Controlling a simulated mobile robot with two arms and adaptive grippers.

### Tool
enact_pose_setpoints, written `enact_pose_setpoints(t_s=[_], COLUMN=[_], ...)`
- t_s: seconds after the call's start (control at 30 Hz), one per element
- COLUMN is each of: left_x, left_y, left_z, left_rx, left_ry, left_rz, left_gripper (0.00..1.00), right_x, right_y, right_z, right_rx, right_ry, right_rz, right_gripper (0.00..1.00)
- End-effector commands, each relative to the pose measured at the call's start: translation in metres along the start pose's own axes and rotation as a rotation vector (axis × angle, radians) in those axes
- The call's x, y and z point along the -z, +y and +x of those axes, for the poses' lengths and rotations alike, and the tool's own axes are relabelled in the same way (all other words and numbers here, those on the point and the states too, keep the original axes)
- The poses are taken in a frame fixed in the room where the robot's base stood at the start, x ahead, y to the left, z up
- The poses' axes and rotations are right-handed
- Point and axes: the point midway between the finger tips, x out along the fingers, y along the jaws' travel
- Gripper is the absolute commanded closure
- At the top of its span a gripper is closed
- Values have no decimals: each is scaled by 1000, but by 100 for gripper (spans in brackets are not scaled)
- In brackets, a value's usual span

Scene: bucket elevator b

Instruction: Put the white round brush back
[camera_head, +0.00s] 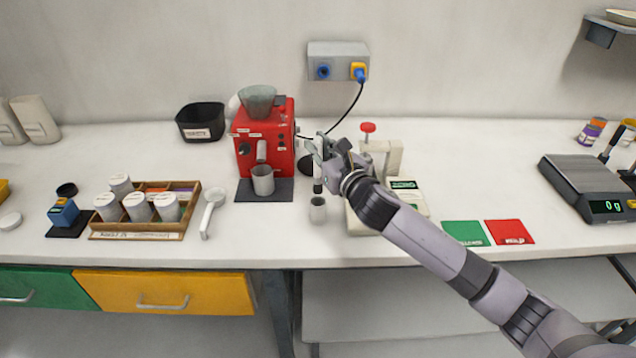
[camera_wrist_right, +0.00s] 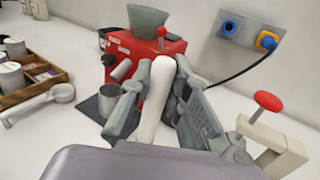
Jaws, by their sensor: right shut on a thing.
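My right gripper (camera_head: 318,152) is shut on the white round brush (camera_head: 317,172), which it holds upright with the dark end down. In the right wrist view the white handle of the brush (camera_wrist_right: 156,100) stands between the two grey fingers of the right gripper (camera_wrist_right: 158,95). My left gripper is not in view.
A red grinder (camera_head: 262,140) with a metal cup (camera_head: 263,182) stands left of the gripper. A pale press (camera_head: 394,155) with a red knob is close on the right. A white scoop (camera_head: 212,205) and a wooden tray of jars (camera_head: 190,212) lie further left. A scale (camera_head: 572,168) is far right.

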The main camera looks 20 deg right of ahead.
Motion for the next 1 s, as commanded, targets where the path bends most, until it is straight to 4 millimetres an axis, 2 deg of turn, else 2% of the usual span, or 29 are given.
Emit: enact_pose_setpoints(t_s=[0.03, 0.1, 0.37, 0.6, 1.0], left_x=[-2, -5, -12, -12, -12], left_y=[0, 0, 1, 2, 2], left_z=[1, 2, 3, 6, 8], left_rx=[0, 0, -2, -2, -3], left_ry=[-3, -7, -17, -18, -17], left_rz=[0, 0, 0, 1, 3], left_gripper=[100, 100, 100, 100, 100], right_x=[16, 31, 56, 90, 96], right_y=[1, 1, 0, 0, 0], right_z=[-1, 0, 0, 0, 0], right_rx=[1, 0, 1, 1, 0], right_ry=[6, 4, 1, 1, -1], right_rz=[5, 5, 1, 3, -1], right_gripper=[100, 100, 100, 100, 100])
